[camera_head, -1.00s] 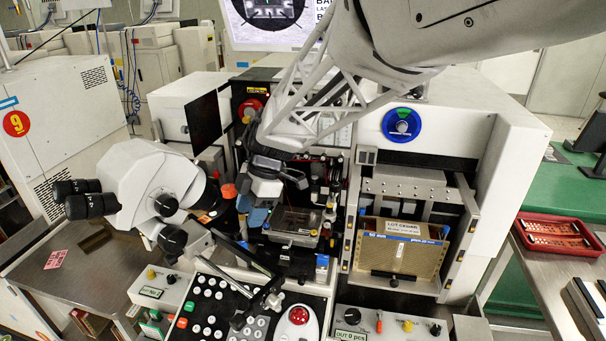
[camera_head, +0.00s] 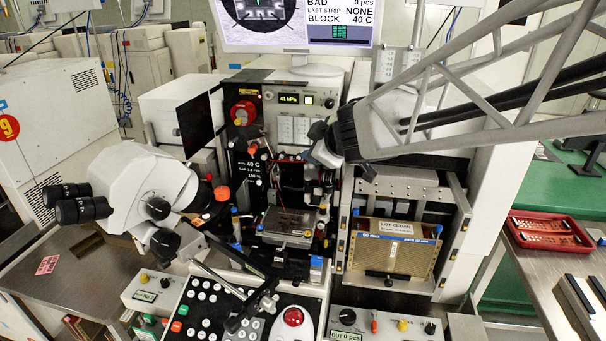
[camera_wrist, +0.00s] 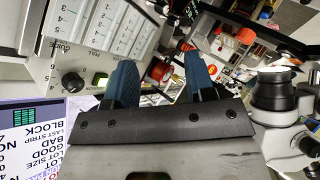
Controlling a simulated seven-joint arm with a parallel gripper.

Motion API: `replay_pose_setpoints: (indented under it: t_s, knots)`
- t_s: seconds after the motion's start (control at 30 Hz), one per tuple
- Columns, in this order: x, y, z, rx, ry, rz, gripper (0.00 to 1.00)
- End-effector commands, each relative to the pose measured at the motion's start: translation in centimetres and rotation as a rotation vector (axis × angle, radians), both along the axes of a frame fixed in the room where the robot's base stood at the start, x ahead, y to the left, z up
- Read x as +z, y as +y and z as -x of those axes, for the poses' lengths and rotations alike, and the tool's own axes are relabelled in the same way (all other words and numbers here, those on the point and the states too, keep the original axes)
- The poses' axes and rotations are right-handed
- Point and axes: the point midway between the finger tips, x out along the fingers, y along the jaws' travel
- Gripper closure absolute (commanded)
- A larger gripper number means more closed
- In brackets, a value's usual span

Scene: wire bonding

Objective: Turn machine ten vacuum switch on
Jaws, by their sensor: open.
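The machine's upper panel (camera_head: 296,128) stands at the back centre in the head view. It carries a lit readout (camera_head: 289,98) reading 41 kPa, a small green-lit element (camera_head: 309,100) and a black knob (camera_head: 329,102). The wrist view shows a black knob (camera_wrist: 73,83) and a green-lit element (camera_wrist: 100,79) left of my fingers. No vacuum label is readable, so I cannot tell which control is the vacuum switch. My gripper (camera_head: 318,143) is just below and right of the panel, apart from the knob. Its blue fingers (camera_wrist: 160,62) are open and empty.
A red knob (camera_head: 244,112) sits left of the readout. The white microscope (camera_head: 135,190) stands left, the brown magazine (camera_head: 396,252) lower right. A monitor (camera_head: 300,22) rises behind. A button panel (camera_head: 220,315) with a red button (camera_head: 293,317) is in front.

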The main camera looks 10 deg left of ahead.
Motion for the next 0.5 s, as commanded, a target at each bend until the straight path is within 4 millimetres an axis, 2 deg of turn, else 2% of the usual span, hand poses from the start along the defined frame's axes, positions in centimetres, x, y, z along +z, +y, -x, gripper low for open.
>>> replay_pose_setpoints:
  t_s: [0.03, 0.27, 0.5]
  knots:
    - [0.5, -1.9, -0.1, -0.075, -0.011, -0.015, 0.50]
    - [1.4, -10.6, 0.7, -0.414, -0.012, -0.055, 0.50]
    - [0.5, -19.1, 4.4, -0.747, 0.078, -0.074, 0.50]
